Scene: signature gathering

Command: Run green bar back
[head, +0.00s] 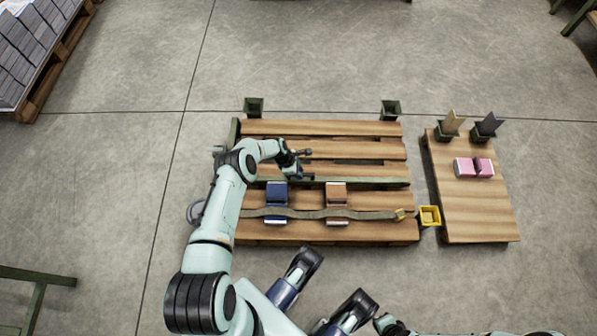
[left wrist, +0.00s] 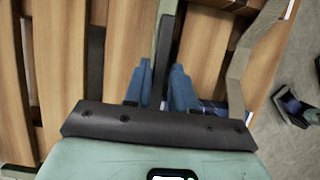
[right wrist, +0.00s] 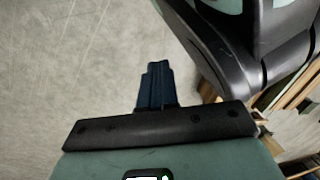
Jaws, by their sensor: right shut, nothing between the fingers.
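The green bar (head: 345,184) lies left to right across the big slatted pallet, between the middle and near boards. It also shows in the left wrist view (left wrist: 162,22), running up the picture. My left gripper (head: 303,165) is over the pallet, just behind the left part of the bar. In the left wrist view its blue fingers (left wrist: 160,84) stand apart on either side of a dark upright piece; whether they press on it I cannot tell. My right gripper (right wrist: 155,85) is shut and empty, above the floor in front of the pallet.
A blue block (head: 276,190) and a brown block (head: 336,192) sit on the near boards, with a strap (head: 300,214) across them. Green posts (head: 254,106) stand behind.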

